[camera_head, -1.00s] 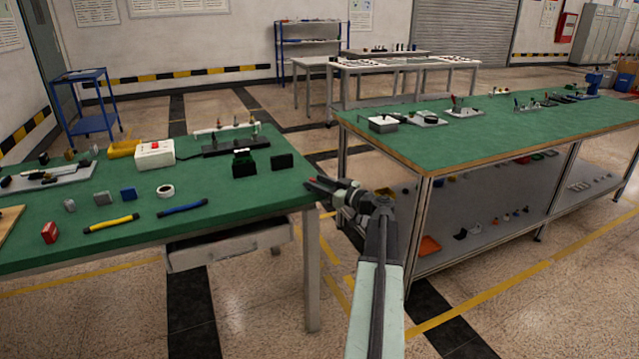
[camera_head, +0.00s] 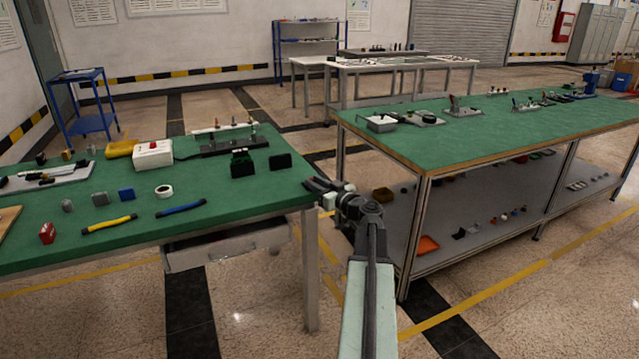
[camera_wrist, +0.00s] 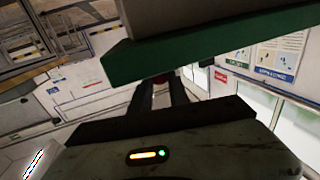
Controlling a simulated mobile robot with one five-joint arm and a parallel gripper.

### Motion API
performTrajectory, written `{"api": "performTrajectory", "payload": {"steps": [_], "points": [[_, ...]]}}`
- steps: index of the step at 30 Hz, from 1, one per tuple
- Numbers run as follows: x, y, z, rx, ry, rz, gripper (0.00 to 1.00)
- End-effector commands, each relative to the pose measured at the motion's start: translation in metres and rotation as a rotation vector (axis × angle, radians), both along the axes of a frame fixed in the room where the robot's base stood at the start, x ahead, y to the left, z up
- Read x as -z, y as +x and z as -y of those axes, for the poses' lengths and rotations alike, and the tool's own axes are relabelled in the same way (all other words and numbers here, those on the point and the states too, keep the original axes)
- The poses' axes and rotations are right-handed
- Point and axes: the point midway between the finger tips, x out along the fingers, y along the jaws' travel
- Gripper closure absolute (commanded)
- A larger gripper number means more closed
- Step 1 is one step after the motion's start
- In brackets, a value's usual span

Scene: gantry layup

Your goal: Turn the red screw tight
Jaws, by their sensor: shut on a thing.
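My gripper (camera_head: 314,186) is at the right edge of the left green-topped table (camera_head: 230,203). In the wrist view its dark fingers (camera_wrist: 160,90) are close together, with a small red thing, which looks like the red screw (camera_wrist: 160,79), between the tips. The gripper is shut on it. Only a little of the red shows; the rest is hidden by the fingers. The green table edge (camera_wrist: 200,47) crosses the wrist view close to the fingertips. In the head view I cannot make out the screw at the gripper.
The left table holds a black rail fixture (camera_head: 234,144), a white box with a red button (camera_head: 152,154), a black block (camera_head: 242,164) and hand tools. A drawer (camera_head: 228,246) hangs below. A longer green table (camera_head: 480,135) stands right, across a gap.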

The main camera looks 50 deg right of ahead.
Motion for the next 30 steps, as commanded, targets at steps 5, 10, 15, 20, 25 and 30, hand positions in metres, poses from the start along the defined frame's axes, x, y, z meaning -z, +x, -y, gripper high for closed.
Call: {"api": "performTrajectory", "payload": {"steps": [5, 10, 15, 20, 25, 30], "points": [[0.001, -0.003, -0.008, 0.158, -0.003, -0.003, 1.00], [0.001, 0.000, -0.012, 0.318, -0.004, -0.003, 1.00], [0.001, 0.003, -0.014, 0.476, -0.003, -0.003, 1.00], [0.001, 0.007, -0.016, 0.612, -0.003, -0.003, 1.00], [0.001, 0.009, -0.016, 0.734, -0.003, -0.002, 1.00], [0.001, 0.011, -0.017, 0.822, -0.002, -0.002, 1.00]]}}
